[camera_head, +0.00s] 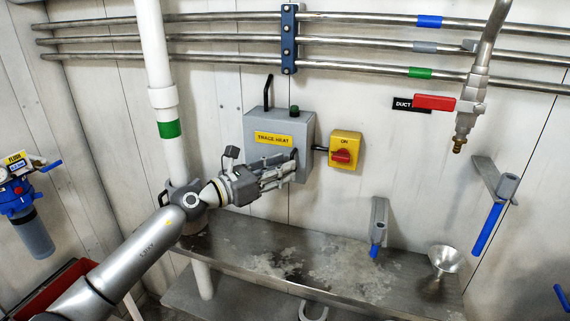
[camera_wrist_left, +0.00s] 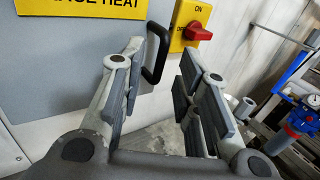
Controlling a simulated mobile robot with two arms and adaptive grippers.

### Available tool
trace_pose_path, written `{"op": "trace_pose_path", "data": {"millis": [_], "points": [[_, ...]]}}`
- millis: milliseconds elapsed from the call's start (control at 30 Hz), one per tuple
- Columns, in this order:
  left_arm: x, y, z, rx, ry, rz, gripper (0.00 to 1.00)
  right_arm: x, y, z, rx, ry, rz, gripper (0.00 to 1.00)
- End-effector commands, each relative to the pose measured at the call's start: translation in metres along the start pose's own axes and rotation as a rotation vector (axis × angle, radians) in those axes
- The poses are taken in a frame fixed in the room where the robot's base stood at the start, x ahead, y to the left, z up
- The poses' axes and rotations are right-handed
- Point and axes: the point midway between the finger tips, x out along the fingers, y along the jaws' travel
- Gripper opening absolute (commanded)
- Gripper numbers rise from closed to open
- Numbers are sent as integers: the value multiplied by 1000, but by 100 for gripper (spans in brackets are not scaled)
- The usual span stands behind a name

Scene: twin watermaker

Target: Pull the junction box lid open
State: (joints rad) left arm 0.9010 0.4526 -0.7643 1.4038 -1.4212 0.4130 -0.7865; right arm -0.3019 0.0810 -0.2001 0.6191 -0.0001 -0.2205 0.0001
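The junction box (camera_head: 277,125) is a grey box on the wall with a yellow TRACE HEAT label (camera_head: 274,139). Its lid looks shut, and its grey face also fills the upper left of the left wrist view (camera_wrist_left: 75,55). A black handle (camera_wrist_left: 157,55) stands out from the lid's right side. My left gripper (camera_head: 284,171) is at the lower right of the lid and hides part of it. In the left wrist view its fingers are spread (camera_wrist_left: 157,75), with the handle showing in the gap between them. I cannot tell whether they touch it. My right gripper is not in view.
A yellow ON/OFF switch box with a red knob (camera_head: 345,149) is close right of the junction box. A metal shelf (camera_head: 310,268) runs below. A white vertical pipe (camera_head: 166,100) stands left. Steel pipes (camera_head: 200,40) cross above. Bare wall lies right of the switch.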

Motion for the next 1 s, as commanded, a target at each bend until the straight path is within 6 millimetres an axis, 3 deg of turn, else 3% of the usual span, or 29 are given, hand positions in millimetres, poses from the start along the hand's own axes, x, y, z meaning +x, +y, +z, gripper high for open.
{"op": "trace_pose_path", "data": {"millis": [200,500,767,1000], "points": [[15,0,0,0,0,0,30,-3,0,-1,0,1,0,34],[16,0,0,0,0,0,30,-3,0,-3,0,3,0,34],[16,0,0,-1,0,0,0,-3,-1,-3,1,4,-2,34],[16,-1,-1,-2,1,-1,0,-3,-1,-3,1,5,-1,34]]}}
